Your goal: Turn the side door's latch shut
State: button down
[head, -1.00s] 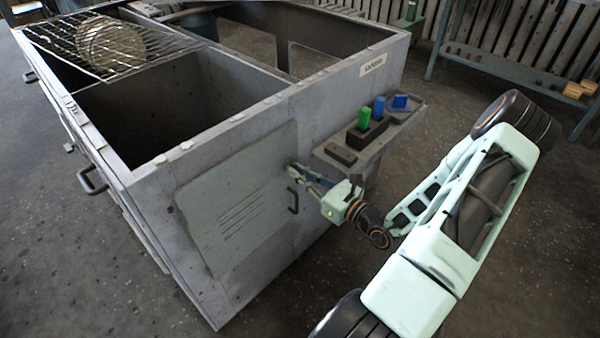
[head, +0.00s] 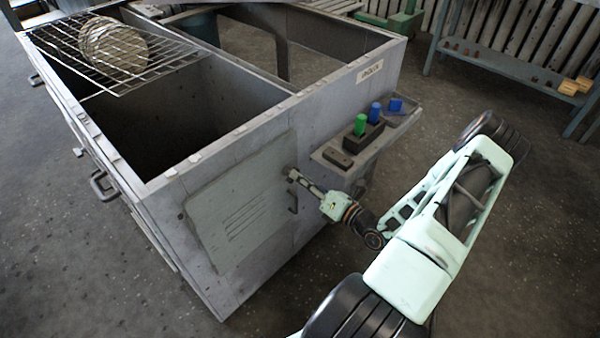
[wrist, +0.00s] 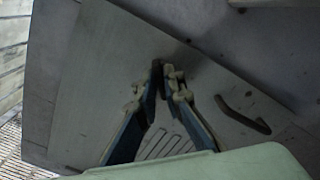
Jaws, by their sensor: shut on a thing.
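The side door (head: 238,215) is a flat grey-green panel with slanted louvre slots on the near face of the grey housing. It looks about flush with the wall. Its bar handle (head: 293,201) is below my gripper (head: 294,176), and the handle also shows in the wrist view (wrist: 243,115). My gripper reaches the door's upper right edge. In the wrist view my gripper's fingertips (wrist: 166,74) are closed together on the small dark latch (wrist: 157,70). The fingers hide most of the latch, so its exact angle cannot be told.
A side shelf (head: 375,140) juts out just above and right of my gripper, holding a dark block with green and blue pegs (head: 362,125). The open housing top carries a wire rack (head: 120,62) with a round part. A blue-grey bench (head: 510,75) stands behind. The floor at right is clear.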

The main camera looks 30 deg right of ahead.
jog(key=shift+f+m+p, duration=0.2)
jog(key=shift+m+p, duration=1.15)
jog(key=shift+m, duration=2.95)
jog(key=c, duration=2)
grip_release()
jog(key=shift+c, duration=0.2)
jog(key=shift+s+d, duration=0.1)
jog(key=v, duration=1.1)
jog(key=shift+s, duration=0.4)
jog(key=shift+d, duration=0.1)
